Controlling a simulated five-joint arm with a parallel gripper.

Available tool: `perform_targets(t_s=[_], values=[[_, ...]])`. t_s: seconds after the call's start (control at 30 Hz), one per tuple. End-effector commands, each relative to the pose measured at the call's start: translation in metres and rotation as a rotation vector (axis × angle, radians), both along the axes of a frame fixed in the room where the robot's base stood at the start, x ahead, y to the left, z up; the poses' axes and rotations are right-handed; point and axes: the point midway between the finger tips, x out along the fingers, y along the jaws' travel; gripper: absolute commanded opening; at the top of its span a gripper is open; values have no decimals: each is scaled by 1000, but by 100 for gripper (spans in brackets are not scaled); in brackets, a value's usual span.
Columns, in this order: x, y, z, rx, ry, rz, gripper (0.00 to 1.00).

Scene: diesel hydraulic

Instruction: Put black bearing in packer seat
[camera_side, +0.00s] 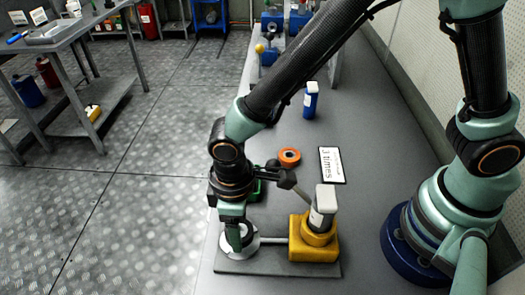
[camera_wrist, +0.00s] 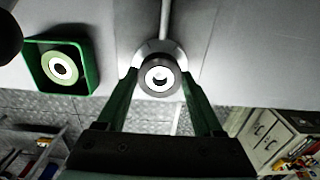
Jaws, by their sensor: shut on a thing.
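The black bearing (camera_wrist: 158,78) is a dark ring with a white inner ring, held between the green fingers of my gripper (camera_wrist: 160,84) in the wrist view. Behind it shows the round silver packer seat (camera_wrist: 148,47), with a rod running from it. In the side view my gripper (camera_side: 238,236) points down at the seat (camera_side: 252,249), at the left end of a grey base plate. The fingers hide most of the bearing there. The bearing lines up over the seat, but I cannot tell whether it touches it.
A green tray (camera_wrist: 92,68) holds a pale ring. An orange ring (camera_side: 289,156), a sign (camera_side: 332,165) and a blue bottle (camera_side: 311,101) are farther back. The bench's left edge is close.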

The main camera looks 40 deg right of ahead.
Motion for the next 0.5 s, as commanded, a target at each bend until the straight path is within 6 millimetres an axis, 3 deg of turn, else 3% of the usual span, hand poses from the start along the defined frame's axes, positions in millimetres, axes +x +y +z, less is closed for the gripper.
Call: perform_targets(t_s=[0.13,0.5], values=[[0,0,-16,-1,1,0,9],[0,0,-20,0,0,0,9]])
